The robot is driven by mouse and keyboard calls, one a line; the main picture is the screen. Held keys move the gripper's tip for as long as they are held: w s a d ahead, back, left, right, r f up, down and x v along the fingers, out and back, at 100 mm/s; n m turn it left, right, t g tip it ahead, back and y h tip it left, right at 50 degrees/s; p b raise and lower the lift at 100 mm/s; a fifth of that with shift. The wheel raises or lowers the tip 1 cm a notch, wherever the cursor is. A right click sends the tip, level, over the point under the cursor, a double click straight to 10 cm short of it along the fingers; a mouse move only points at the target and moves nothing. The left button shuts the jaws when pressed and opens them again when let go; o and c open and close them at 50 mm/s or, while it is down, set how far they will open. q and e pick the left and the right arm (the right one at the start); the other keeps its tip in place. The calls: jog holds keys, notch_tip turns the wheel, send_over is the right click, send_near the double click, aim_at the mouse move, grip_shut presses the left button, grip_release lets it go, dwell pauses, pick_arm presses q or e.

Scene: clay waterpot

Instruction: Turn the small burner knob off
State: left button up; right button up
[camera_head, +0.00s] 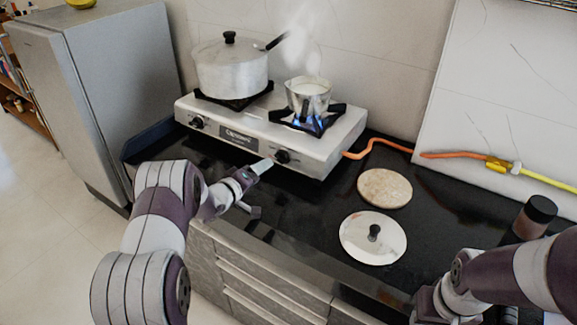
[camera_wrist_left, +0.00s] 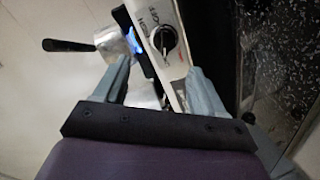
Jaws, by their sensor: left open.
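The steel stove (camera_head: 238,138) stands against the wall. Its right, small burner (camera_head: 311,121) burns blue under a small steaming pot (camera_head: 308,94). The black burner knob (camera_head: 283,157) on the right of the stove's front shows larger in the left wrist view (camera_wrist_left: 166,38), with OFF lettering beside it. My left gripper (camera_head: 258,187) is open in front of the stove, one finger close to the knob in the head view. In the left wrist view my fingers (camera_wrist_left: 160,85) are spread, with the knob beyond and between them. I cannot tell any contact. My right gripper is out of view; only its arm shows.
A large lidded pot (camera_head: 231,72) sits on the left burner. A round board (camera_head: 385,188) and a lid (camera_head: 373,238) lie on the black counter (camera_head: 305,205). An orange hose (camera_head: 385,144) runs right from the stove. A dark-capped bottle (camera_head: 537,215) stands near my right arm.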

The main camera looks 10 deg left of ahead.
aim_at(277, 159)
pick_arm(q)
jog(key=x, duration=0.6)
jog(key=a+x, duration=0.1)
jog(key=x, duration=0.2)
jog(key=shift+w+d+f, duration=0.15)
jog(key=shift+w+f, duration=0.05)
jog(key=shift+w, duration=0.25)
jog(key=shift+w+d+r, duration=0.15)
jog(key=shift+w+d, duration=0.05)
jog(key=shift+d, duration=0.2)
jog(key=shift+w+a+f, duration=0.15)
jog(key=shift+a+f, duration=0.05)
jog(key=shift+f, duration=0.05)
jog(key=shift+w+a+f, duration=0.1)
jog(key=shift+c, duration=0.9)
jog(key=c, duration=0.9)
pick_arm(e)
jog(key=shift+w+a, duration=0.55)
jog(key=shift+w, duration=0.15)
